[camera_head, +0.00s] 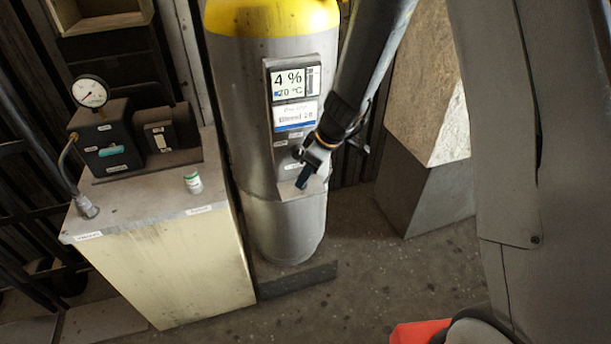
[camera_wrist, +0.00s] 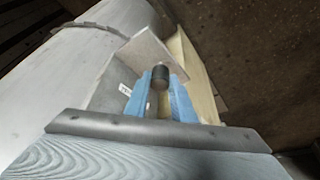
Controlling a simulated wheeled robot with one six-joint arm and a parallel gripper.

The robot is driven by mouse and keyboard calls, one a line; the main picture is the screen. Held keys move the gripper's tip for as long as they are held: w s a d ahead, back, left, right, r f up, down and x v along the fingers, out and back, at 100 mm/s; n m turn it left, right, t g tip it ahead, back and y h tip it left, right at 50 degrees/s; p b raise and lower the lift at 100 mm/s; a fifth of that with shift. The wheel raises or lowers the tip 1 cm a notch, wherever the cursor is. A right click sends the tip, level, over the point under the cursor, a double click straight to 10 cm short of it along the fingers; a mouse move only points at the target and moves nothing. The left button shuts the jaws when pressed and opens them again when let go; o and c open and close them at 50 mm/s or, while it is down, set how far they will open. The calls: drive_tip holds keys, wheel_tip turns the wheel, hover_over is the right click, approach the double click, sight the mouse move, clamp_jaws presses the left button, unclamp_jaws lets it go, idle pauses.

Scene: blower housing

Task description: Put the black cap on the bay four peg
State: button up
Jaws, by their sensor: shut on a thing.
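My gripper (camera_head: 303,181) is in front of the lower part of the panel on the grey cylinder, by its small ledge (camera_head: 303,190). In the wrist view its blue fingers (camera_wrist: 160,88) are shut on a small dark round piece, which looks like the black cap (camera_wrist: 160,74). The cap sits between the fingertips, with the pale grey ledge plate (camera_wrist: 146,52) just beyond it. Whether the cap touches the ledge I cannot tell. In the head view the fingers hide the cap. No peg marked bay four can be made out; the labels there are too small to read.
The grey cylinder (camera_head: 245,125) has a yellow top and a display panel (camera_head: 291,84). A stone-like block (camera_head: 428,85) stands right. Floor in front is mostly open.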

drive_tip(key=shift+f+b, duration=0.7)
drive_tip(key=shift+b, duration=0.4)
drive_tip(key=o, duration=1.1)
drive_tip(key=shift+r, duration=0.15)
drive_tip(key=v, duration=0.7)
drive_tip(key=shift+d+r, duration=0.2)
drive_tip(key=shift+r, duration=0.05)
drive_tip(key=shift+s, duration=0.1)
drive_tip(key=s+d+r+m+g+h, duration=0.1)
drive_tip(key=s+d+m+h, duration=0.1)
drive_tip(key=s+d+m, duration=0.4)
drive_tip(key=s+d+r+m+g+h, duration=0.1)
drive_tip(key=s+d+m, duration=0.5)
drive_tip(key=s, duration=0.8)
drive_tip(key=shift+s+d+r+h, duration=0.4)
drive_tip(key=shift+d+r, duration=0.1)
drive_tip(key=shift+d, duration=0.25)
